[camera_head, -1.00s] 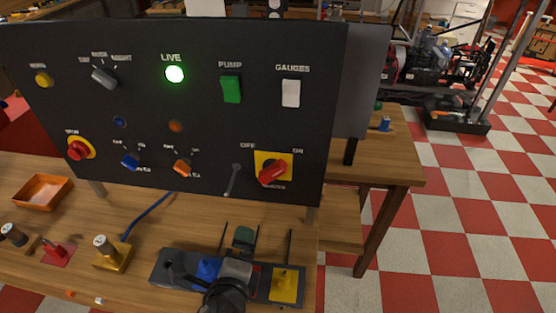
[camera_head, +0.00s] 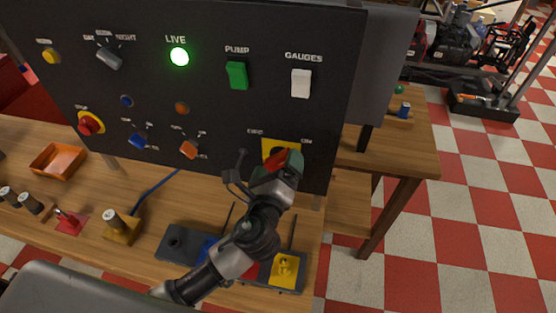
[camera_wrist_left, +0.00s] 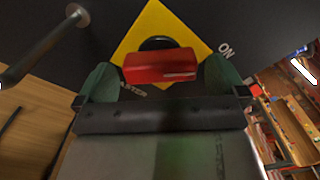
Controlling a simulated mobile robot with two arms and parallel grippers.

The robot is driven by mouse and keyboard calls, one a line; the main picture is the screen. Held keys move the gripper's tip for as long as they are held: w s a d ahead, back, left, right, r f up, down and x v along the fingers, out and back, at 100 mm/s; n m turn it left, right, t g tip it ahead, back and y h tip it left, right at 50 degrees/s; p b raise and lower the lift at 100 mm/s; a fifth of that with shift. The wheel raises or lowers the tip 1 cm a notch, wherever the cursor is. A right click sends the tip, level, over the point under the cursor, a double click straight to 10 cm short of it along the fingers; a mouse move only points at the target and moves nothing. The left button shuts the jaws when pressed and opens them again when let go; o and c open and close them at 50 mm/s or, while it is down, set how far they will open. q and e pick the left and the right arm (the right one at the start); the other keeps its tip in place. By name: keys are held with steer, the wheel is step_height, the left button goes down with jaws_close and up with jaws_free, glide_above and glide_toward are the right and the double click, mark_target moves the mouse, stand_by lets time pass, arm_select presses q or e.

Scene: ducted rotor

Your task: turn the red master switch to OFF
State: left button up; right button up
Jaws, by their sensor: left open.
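The red master switch (camera_head: 274,159) is on its yellow plate (camera_head: 268,146) at the lower right of the black panel, partly hidden by my left gripper (camera_head: 284,163). In the left wrist view, the red handle (camera_wrist_left: 160,66) lies crosswise between the two green fingertips. The fingers are open, one on each side, with a small visible gap. The ON label (camera_wrist_left: 226,50) is to the right of the plate (camera_wrist_left: 150,25). In the head view, the OFF label is partly hidden. The right gripper is not in view.
The LIVE lamp (camera_head: 179,57) glows green. A grey lever (camera_head: 237,170) stands out from the panel just left of the gripper.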

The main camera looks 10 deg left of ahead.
arm_select(q)
steer(key=shift+w+r, duration=0.1)
steer(key=shift+w, duration=0.2)
steer(key=shift+c, duration=0.5)
steer(key=c, duration=0.7)
steer(key=shift+c, duration=0.2)
